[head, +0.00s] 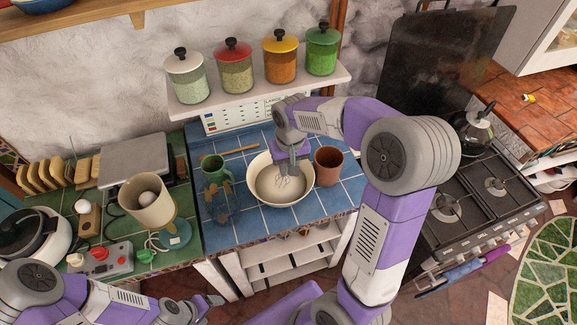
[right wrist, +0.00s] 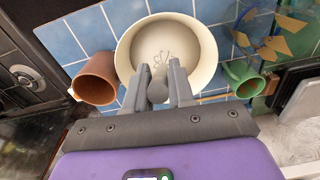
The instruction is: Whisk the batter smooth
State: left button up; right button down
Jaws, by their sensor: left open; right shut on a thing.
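A cream bowl (head: 308,188) stands on the blue tiled counter and holds pale batter (head: 268,187). In the right wrist view the bowl (right wrist: 207,50) is straight ahead of the fingers. My right gripper (head: 291,160) is above the bowl, shut on the grey handle of a whisk (head: 284,182). In the right wrist view the whisk handle (right wrist: 157,85) lies between the fingers, and its wire loops point down into the bowl at the batter. My left gripper (head: 212,302) is open and empty, low in front of the counter, far from the bowl.
A terracotta cup (head: 328,166) stands close right of the bowl. A green mug (head: 214,169) and a blue-and-tan rack-like item (head: 221,203) are on its left. A wooden stick (head: 229,150) lies behind. A shelf of jars (head: 236,66) hangs above; the stove (head: 470,195) is right.

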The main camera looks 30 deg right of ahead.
jog(key=s+a+r+p, duration=0.1)
jog(key=s+r+p, duration=0.3)
jog(key=r+p, duration=0.5)
notch_tip(320, 180, up, 5)
jog(key=shift+f, duration=0.15)
dwell(0.6)
dwell(0.4)
